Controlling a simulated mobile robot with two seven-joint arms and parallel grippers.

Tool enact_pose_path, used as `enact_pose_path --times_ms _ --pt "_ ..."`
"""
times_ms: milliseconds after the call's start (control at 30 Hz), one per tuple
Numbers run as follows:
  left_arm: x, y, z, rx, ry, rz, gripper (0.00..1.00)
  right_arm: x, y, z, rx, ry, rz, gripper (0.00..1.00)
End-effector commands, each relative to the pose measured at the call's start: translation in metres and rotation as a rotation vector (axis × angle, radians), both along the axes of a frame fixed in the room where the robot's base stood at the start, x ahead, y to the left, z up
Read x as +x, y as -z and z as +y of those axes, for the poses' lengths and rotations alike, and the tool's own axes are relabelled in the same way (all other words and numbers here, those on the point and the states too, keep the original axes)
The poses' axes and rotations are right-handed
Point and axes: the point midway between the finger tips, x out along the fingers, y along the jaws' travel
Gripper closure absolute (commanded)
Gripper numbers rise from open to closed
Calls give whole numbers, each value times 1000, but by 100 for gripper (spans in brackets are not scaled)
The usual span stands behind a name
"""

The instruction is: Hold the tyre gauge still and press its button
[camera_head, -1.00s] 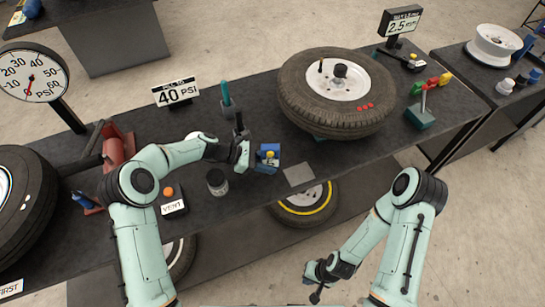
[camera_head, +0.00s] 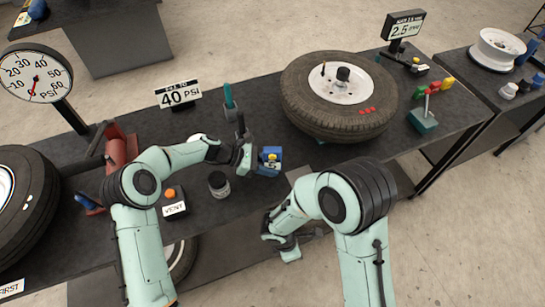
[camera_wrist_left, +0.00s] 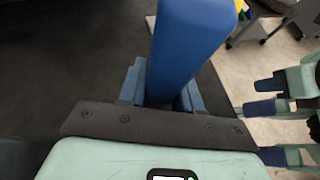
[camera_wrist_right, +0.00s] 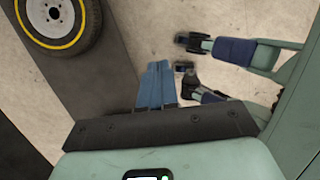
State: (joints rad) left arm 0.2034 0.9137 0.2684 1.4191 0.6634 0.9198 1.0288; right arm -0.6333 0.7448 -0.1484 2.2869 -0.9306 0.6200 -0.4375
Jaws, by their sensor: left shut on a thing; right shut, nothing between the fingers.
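My right gripper (camera_head: 287,251) is low in front of the bench, apart from the gauge. In the right wrist view its fingers (camera_wrist_right: 157,82) are together and empty.
A large tyre (camera_head: 340,97) lies behind and right of the gauge. A dark jar (camera_head: 218,184), a vent button (camera_head: 170,194) and a teal-handled tool (camera_head: 229,100) stand to the left. A yellow-ringed wheel (camera_wrist_right: 57,20) shows below the bench in the right wrist view.

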Motion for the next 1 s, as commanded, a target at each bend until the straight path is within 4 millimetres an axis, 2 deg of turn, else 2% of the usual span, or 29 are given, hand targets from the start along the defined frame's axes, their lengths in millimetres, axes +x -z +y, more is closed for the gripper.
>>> enact_pose_path --times_ms 33,100,200,300,433,500,633,1000 --pt "0 0 0 -1 0 0 100 16 -20 9 -54 -142 -62 100" --pt "0 0 0 -1 0 0 100 37 -47 17 -141 -313 -142 100" --pt "0 0 0 -1 0 0 100 61 -84 32 -253 -497 -250 100" --pt "0 0 0 -1 0 0 100 77 -118 47 -345 -627 -346 100" --pt "0 0 0 -1 0 0 100 89 -151 63 -429 -728 -437 100" --pt "0 0 0 -1 0 0 100 92 -162 68 -458 -759 -469 100" --pt "0 0 0 -1 0 0 100 94 -173 73 -485 -786 -499 100" --pt "0 0 0 -1 0 0 100 95 -174 74 -489 -788 -501 100"
